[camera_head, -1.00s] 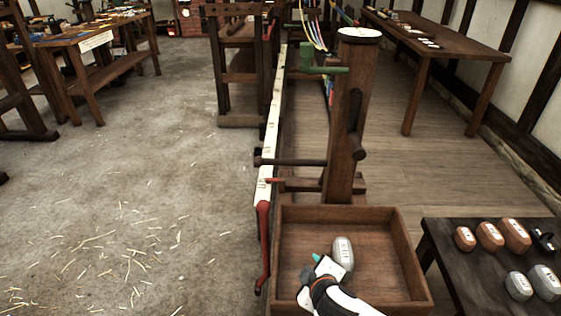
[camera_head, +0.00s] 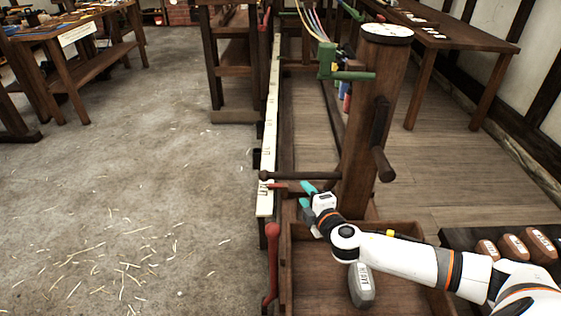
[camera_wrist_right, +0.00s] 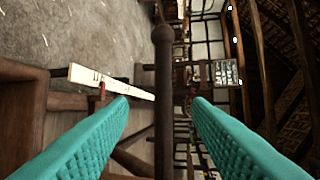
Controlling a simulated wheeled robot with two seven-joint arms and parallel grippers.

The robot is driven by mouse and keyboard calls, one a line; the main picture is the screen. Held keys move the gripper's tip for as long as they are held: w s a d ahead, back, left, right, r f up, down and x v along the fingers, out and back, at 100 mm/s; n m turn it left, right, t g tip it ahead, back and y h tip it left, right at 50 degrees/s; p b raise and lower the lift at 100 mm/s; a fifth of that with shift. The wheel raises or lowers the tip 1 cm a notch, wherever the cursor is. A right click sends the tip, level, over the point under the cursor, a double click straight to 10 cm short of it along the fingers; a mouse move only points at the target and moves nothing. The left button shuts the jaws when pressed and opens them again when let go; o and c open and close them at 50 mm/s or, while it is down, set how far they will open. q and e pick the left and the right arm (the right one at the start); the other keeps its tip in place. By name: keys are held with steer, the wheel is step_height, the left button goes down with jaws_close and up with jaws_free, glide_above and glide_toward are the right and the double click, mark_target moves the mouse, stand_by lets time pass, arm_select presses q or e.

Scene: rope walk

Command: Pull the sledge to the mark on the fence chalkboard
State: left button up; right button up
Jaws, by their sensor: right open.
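The sledge's thick wooden post (camera_head: 375,110) stands right of centre, with a brown tray (camera_head: 436,300) at its foot. A grey weight (camera_head: 361,285) lies in the tray. A dark bar (camera_head: 295,176) with a round knob sticks out leftward from the sledge. My right gripper (camera_head: 308,196) is open just below and beside this bar. In the right wrist view, the bar (camera_wrist_right: 163,60) runs between the teal fingers, apart from both. A dark board with white marks (camera_wrist_right: 226,72), perhaps the chalkboard, shows there; its writing is too small to read. My left gripper is not in view.
A pale marked rule (camera_head: 270,120) runs along the rail beside a small red pointer. A red lever (camera_head: 272,265) stands left of the tray. Brown weights (camera_head: 514,247) lie on a dark stand at right. Straw-strewn floor at left is open.

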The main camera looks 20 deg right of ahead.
mark_target(289, 173)
steer(key=w, duration=0.3)
steer(key=w+f+b, duration=0.1)
steer(key=w, duration=0.7)
steer(key=shift+w+d+f, duration=0.15)
steer(key=shift+d+f, duration=0.2)
steer(key=shift+f, duration=0.05)
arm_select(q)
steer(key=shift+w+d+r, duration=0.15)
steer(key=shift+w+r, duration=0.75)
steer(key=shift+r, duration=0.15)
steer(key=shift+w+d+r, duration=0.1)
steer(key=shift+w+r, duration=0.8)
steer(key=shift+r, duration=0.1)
arm_select(e)
steer(key=shift+w+f, duration=0.1)
steer(key=shift+w, duration=0.6)
steer(key=shift+c, duration=0.6)
jaws_close()
